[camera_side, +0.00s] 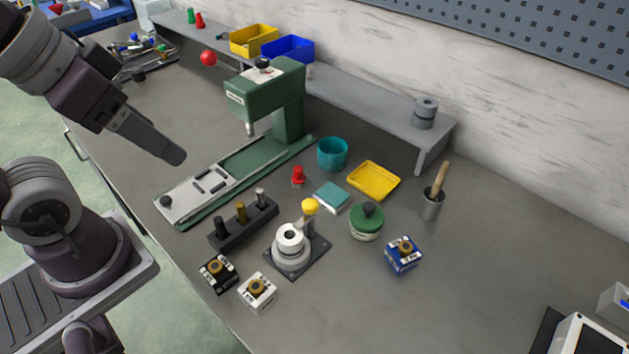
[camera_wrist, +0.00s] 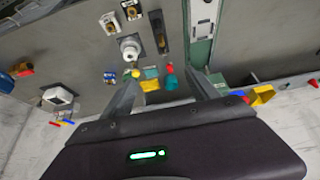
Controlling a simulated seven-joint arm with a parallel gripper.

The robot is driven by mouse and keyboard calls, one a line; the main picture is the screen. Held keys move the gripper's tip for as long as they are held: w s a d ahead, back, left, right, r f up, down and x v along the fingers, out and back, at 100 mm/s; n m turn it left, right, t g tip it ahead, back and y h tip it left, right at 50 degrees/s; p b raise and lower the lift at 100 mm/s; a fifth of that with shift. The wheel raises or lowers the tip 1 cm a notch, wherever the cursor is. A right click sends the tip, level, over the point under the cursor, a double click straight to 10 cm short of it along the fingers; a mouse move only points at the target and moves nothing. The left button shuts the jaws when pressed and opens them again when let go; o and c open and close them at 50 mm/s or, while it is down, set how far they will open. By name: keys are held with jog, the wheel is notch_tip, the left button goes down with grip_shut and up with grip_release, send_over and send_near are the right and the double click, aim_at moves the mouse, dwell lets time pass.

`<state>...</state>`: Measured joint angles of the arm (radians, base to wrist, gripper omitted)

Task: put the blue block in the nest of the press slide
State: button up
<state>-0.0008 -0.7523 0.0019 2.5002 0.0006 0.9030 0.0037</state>
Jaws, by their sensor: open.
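The blue block (camera_side: 403,255), with a brass-coloured round knob on top, stands on the bench right of the green-lidded pot. It also shows small in the wrist view (camera_wrist: 109,77). The green press (camera_side: 288,105) stands further back with its pale slide (camera_side: 176,210) pulled out toward the front left. Dark bars around the nest (camera_side: 210,181) lie on the slide, with no block between them. My gripper (camera_side: 178,155) is up above the bench, left of the press and far from the blue block. In the wrist view its fingers (camera_wrist: 163,77) are apart and empty.
A black block (camera_side: 218,273) and a white block (camera_side: 257,291) stand at the front edge. A round fixture (camera_side: 291,245), a peg rack (camera_side: 243,224), a teal cup (camera_side: 332,153), a yellow tray (camera_side: 373,181) and a brush pot (camera_side: 431,205) crowd the middle.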

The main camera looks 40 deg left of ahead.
jog(key=n+t+h, duration=0.4)
jog(key=n+h, duration=0.3)
jog(key=n, duration=1.2)
send_over(396, 253)
jog(key=s, duration=0.2)
notch_tip(396, 253, down, 20)
jog(key=n, duration=0.1)
jog(key=f+n, duration=0.1)
jog(key=n, duration=0.1)
jog(key=f+n+t, duration=0.1)
jog(key=shift+s+d+f+n, duration=0.1)
jog(key=shift+s+f+n, duration=0.05)
jog(key=shift+s+n, duration=0.25)
jog(key=f+n, duration=0.1)
jog(key=n, duration=0.1)
jog(key=s+a+f+n+t+y, duration=0.1)
jog(key=n, duration=0.1)
jog(key=f+n, duration=0.1)
jog(key=n, duration=0.2)
jog(key=shift+s+a+f+t+y, duration=0.15)
jog(key=shift+s+a+t+y, duration=0.15)
jog(key=shift+s+t+y, duration=0.1)
jog(key=shift+n, duration=0.4)
jog(key=x, duration=0.7)
jog(key=shift+w+a+r, duration=0.2)
jog(key=shift+r, duration=0.05)
grip_shut()
